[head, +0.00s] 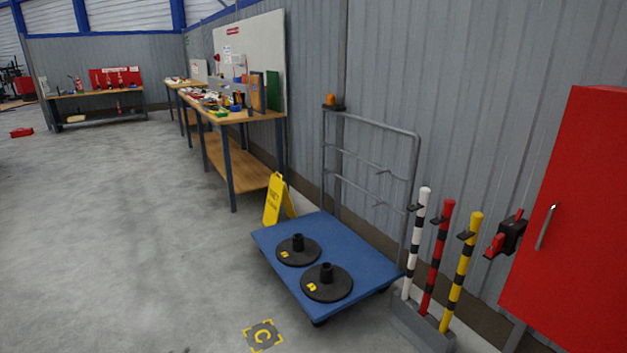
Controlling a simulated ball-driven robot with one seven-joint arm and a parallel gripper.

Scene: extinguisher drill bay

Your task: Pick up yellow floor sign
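The yellow floor sign (274,198) stands upright on the concrete floor in the head view, a little left of the picture's middle. It is an A-frame with dark lettering on its front panel. It stands just behind the far left corner of a blue platform trolley (318,230), whose deck hides part of its lower right side. My gripper is not in view.
The trolley carries two black round bases (327,284). Striped posts (462,268) in a grey holder and a red cabinet (572,215) stand at right. A workbench (232,115) with tools lines the wall.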

